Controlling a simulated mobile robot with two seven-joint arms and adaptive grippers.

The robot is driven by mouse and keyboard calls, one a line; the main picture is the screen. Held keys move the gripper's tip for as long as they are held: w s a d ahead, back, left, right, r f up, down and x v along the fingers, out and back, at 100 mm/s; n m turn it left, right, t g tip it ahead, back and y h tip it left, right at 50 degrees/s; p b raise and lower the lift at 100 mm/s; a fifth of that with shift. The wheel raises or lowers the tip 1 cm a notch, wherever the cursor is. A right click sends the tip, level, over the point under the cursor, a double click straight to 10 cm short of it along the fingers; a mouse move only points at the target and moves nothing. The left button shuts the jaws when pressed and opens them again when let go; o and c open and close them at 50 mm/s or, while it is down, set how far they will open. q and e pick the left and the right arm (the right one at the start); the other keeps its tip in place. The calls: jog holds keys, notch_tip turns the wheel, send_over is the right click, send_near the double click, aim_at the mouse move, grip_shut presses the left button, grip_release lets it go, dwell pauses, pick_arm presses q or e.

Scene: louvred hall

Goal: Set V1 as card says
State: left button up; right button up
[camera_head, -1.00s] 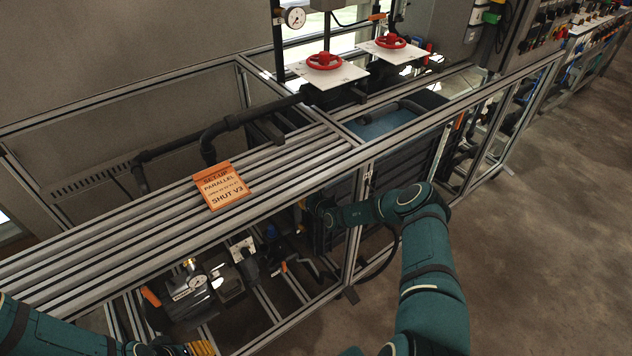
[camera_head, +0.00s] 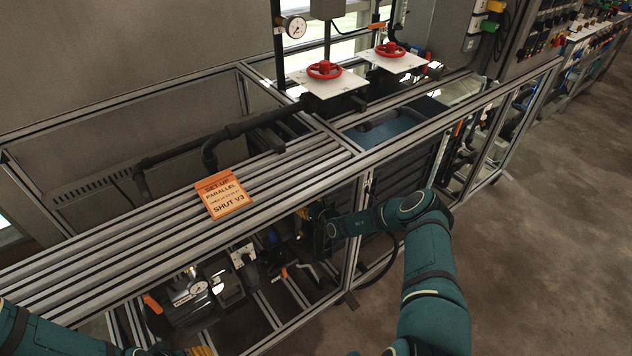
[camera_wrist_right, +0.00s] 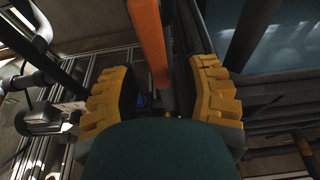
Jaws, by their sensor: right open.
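The orange card (camera_head: 223,193) lies on the frame's top slats. It reads "SET-UP PARALLEL" and "SHUT V3"; the small middle line is too small to read surely. In the right wrist view an orange lever (camera_wrist_right: 150,45) stands between the two yellow fingers of my right gripper (camera_wrist_right: 163,92). The fingers are apart, with gaps beside the lever. No V1 label is readable. In the head view my right gripper (camera_head: 316,228) reaches under the slats into the frame's front, its fingers mostly hidden. My left gripper (camera_head: 200,350) shows only as a yellow bit at the bottom edge.
Two red handwheels (camera_head: 324,69) (camera_head: 390,49) sit on white plates behind the slats, near a round gauge (camera_head: 294,27). A blue-lined tank (camera_head: 385,128) is at the right. Pump gear (camera_head: 190,295) fills the lower frame. The floor (camera_head: 540,250) at right is clear.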

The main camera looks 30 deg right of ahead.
jog(key=p+v, duration=0.4)
jog(key=v, duration=0.1)
jog(key=shift+s+f, duration=0.25)
jog(key=shift+s, duration=0.05)
